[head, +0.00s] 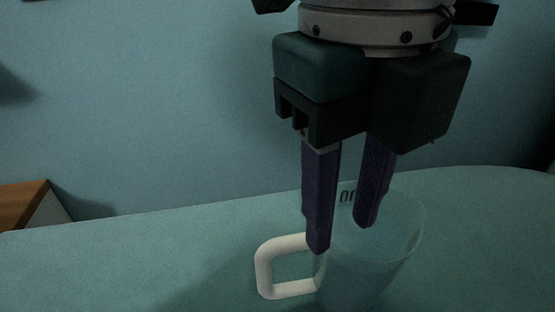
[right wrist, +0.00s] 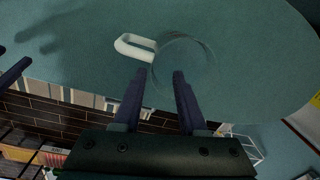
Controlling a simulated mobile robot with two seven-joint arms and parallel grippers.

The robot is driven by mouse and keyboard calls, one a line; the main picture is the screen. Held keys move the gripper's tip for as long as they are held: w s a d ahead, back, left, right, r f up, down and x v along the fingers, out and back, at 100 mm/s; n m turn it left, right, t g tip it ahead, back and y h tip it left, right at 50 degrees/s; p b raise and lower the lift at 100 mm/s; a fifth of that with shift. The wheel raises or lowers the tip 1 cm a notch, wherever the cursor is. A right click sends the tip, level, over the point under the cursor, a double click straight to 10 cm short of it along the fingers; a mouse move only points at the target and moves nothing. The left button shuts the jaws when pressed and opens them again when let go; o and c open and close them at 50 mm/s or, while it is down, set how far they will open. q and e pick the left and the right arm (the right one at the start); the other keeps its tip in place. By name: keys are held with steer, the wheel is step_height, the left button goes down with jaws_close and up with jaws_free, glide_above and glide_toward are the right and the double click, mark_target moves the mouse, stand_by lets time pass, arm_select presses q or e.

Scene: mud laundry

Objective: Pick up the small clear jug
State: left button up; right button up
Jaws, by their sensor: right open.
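The small clear jug (head: 392,262) stands upright on the teal surface, see-through, with a white handle (head: 268,268) on its left. My right gripper (head: 342,238) points down at it, open, with its two purple fingers apart. In the head view one finger overlaps the rim by the handle and the other overlaps the mouth. The right wrist view shows the jug (right wrist: 186,62) just beyond the fingertips (right wrist: 159,72), nothing held. I cannot tell whether the fingers touch the jug. Dark finger-like parts, perhaps my left gripper (right wrist: 14,72), show at that view's left edge.
The teal surface (head: 130,265) around the jug is clear. A blue wall (head: 150,110) rises behind it. A wooden-topped box (head: 28,208) stands at the far left. The right wrist view shows a dark tiled area (right wrist: 60,118) beyond the surface's edge.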

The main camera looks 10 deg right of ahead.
mark_target(322, 306)
steer(key=f, duration=0.3)
steer(key=shift+s+f, duration=0.25)
steer(key=shift+f, duration=0.05)
steer(key=shift+a+f, duration=0.15)
steer(key=shift+f, duration=3.05)
steer(key=shift+w, duration=0.1)
jaws_close()
steer(key=shift+r, duration=0.1)
